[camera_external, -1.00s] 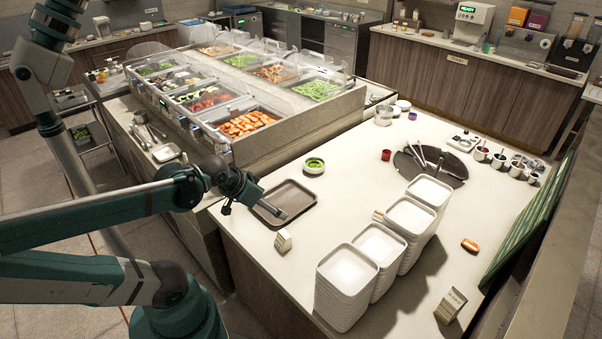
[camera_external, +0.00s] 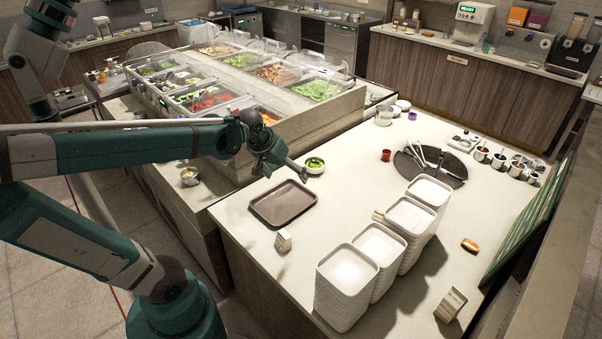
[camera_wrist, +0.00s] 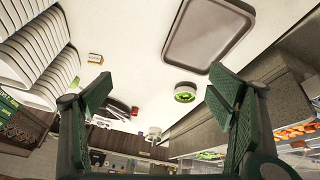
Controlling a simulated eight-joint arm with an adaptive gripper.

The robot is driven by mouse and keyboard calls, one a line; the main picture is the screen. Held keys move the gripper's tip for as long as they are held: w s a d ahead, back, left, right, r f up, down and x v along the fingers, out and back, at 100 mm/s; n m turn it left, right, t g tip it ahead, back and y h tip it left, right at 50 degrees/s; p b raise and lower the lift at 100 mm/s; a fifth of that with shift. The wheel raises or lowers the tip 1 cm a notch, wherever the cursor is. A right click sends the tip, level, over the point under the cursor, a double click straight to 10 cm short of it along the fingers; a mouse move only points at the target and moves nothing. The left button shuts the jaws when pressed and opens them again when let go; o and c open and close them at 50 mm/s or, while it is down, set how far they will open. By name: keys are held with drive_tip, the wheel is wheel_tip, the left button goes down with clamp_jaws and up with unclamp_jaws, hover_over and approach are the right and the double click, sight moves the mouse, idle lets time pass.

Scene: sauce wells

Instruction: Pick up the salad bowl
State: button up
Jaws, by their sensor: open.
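My gripper (camera_external: 301,174) is just left of and in front of the bowl in the external view, above the counter. In the wrist view my gripper (camera_wrist: 160,92) has its green fingers spread wide with nothing between them. I cannot tell the exact gap to the bowl.
Stacks of white square dishes (camera_external: 348,268) stand at the counter's front. A small card (camera_external: 283,240) stands by the tray. A red cup (camera_external: 386,155) and a dark round board (camera_external: 430,166) lie to the right. The raised food well (camera_external: 320,92) borders the counter at the back left.

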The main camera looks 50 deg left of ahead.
drive_tip(key=w+a+r+n+g+p, duration=0.15)
drive_tip(key=w+a+n, duration=0.3)
drive_tip(key=w, duration=0.75)
drive_tip(key=n+g+p, duration=0.4)
drive_tip(key=n+p, duration=0.3)
drive_tip(key=n, duration=0.1)
hover_over(315, 165)
wheel_tip(315, 165, down, 18)
drive_tip(key=shift+d+f, duration=0.15)
drive_tip(key=shift+f, duration=0.1)
drive_tip(key=shift+a+f, duration=0.2)
drive_tip(key=shift+f, duration=0.15)
drive_tip(key=shift+f, duration=0.15)
drive_tip(key=shift+f, duration=1.15)
drive_tip(key=shift+f, duration=0.15)
